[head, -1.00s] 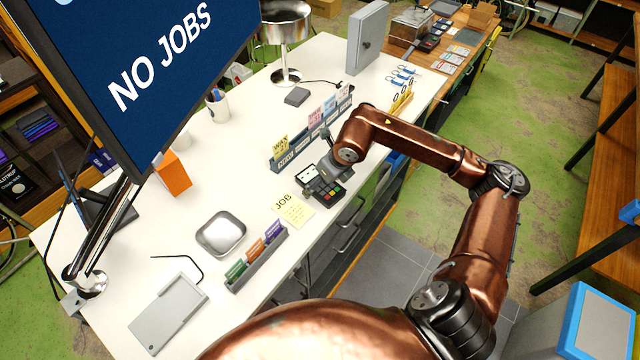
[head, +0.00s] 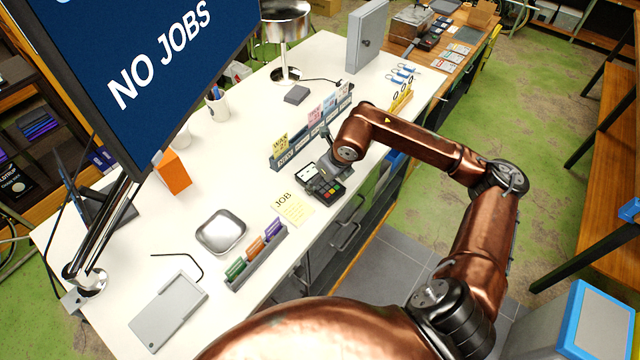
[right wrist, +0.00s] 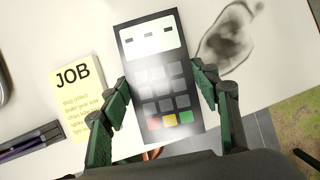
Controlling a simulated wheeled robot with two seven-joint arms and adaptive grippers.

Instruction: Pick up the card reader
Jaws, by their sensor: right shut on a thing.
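The card reader (head: 331,190) is a dark handheld device with a pale screen and red, yellow and green keys. It is at the front edge of the white desk, right of the yellow JOB note. My right gripper (head: 326,172) is at it, partly hidden by its own arm in the head view. In the right wrist view the card reader (right wrist: 160,85) lies between the two green-padded fingers (right wrist: 165,90), which are shut on its long sides. Whether it is clear of the desk I cannot tell. My left gripper is not in view.
The JOB note (head: 292,208) is just left of the reader. A card rack (head: 258,258), a metal tray (head: 221,232) and a grey plate (head: 168,312) lie further left. A long labelled organiser (head: 290,158) stands behind the reader. The monitor (head: 130,70) overhangs the desk.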

